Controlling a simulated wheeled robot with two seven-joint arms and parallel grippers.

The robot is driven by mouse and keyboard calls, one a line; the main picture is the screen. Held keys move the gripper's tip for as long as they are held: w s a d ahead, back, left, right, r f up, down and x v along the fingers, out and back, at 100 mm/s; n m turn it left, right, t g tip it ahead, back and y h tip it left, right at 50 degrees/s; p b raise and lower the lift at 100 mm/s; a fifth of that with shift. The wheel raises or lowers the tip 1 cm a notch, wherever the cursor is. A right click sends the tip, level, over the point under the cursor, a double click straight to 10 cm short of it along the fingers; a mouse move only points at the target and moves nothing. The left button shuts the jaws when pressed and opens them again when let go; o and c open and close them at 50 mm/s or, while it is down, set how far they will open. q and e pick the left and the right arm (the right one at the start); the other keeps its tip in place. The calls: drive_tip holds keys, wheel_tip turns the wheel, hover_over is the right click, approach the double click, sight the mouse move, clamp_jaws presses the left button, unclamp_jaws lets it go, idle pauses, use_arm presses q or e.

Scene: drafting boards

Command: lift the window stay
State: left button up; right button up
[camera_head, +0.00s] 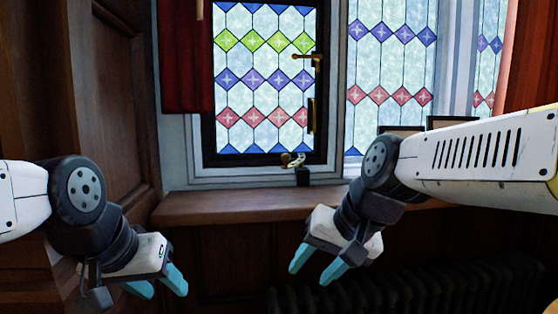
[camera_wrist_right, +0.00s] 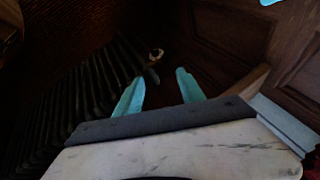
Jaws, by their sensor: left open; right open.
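The window stay (camera_head: 293,160) looks like a small brass curl at the foot of the dark window frame, above a small black block (camera_head: 302,177) by the sill. Both grippers are apart from it. My right gripper (camera_head: 315,266) is open and empty, below and slightly right of the stay in the head view, pointing down in front of the sill. Its blue fingers also show apart in the right wrist view (camera_wrist_right: 160,80). My left gripper (camera_head: 160,286) is open and empty at the lower left. The stay is not clearly identifiable in the right wrist view.
The wooden sill (camera_head: 220,207) runs below the leaded window (camera_head: 262,85). A brass handle (camera_head: 308,58) is on the window frame's right side. A dark radiator (camera_head: 400,290) stands below the sill at right. A red curtain (camera_head: 184,60) hangs at left. The sill's left part is clear.

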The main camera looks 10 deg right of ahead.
drive_tip(key=w+a+r+m+y, duration=0.3)
drive_tip(key=w+m+y, duration=0.1)
drive_tip(key=w+m, duration=0.25)
drive_tip(key=m+t+y, duration=0.5)
drive_tip(key=m+t, duration=0.2)
drive_tip(key=m, duration=1.1)
approach(286, 156)
drive_tip(key=w+a, duration=0.2)
drive_tip(key=w, duration=0.1)
drive_tip(key=shift+n, duration=0.25)
drive_tip(key=x, duration=0.7)
drive_tip(key=shift+w, duration=0.15)
drive_tip(key=shift+c, duration=0.5)
clamp_jaws()
